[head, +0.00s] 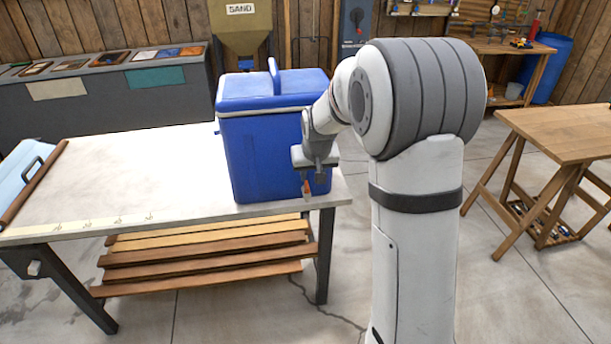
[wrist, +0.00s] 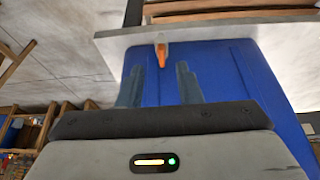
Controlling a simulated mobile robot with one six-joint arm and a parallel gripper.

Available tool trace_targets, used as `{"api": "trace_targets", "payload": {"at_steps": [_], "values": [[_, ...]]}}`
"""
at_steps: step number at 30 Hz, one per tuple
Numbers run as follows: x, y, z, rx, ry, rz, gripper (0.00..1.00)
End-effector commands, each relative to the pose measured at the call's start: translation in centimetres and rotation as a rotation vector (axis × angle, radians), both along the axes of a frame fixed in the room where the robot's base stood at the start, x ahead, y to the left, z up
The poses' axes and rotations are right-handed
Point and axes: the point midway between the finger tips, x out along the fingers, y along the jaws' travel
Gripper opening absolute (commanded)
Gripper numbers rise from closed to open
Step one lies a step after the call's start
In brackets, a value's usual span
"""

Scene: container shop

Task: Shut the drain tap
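The blue cooler (head: 265,150) stands on the pale worktable, its lid shut. The drain tap (head: 307,188), with an orange lever and a pale part, is low on the cooler's side, close to the table top. In the wrist view the tap (wrist: 161,53) is just beyond my fingertips, and its orange lever lies about in line with the fingers. My gripper (wrist: 160,68) is open and empty, one finger to each side of the tap's line. In the head view my gripper (head: 314,171) is just above the tap, partly hidden by my arm. I cannot tell whether they touch.
The worktable (head: 120,175) has free room left of the cooler, with a wooden rod (head: 35,183) and a light blue lid-like piece (head: 22,170) at its left end. Boards (head: 205,262) lie beneath. A wooden table (head: 565,135) stands at the right.

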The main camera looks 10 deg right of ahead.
Motion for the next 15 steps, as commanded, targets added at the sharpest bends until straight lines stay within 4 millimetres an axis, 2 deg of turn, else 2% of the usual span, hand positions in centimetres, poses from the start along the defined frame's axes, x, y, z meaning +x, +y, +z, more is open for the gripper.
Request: {"api": "trace_targets", "payload": {"at_steps": [1,3,10,15], "values": [[1.1,0.0,-0.8,0.000,-0.003,-0.001,0.32],[2.1,0.0,-1.4,0.000,-0.009,-0.001,0.32],[3.6,0.0,-3.3,0.001,-0.014,-0.002,0.32],[4.5,-0.1,-5.9,0.001,-0.012,-0.002,0.32]]}}
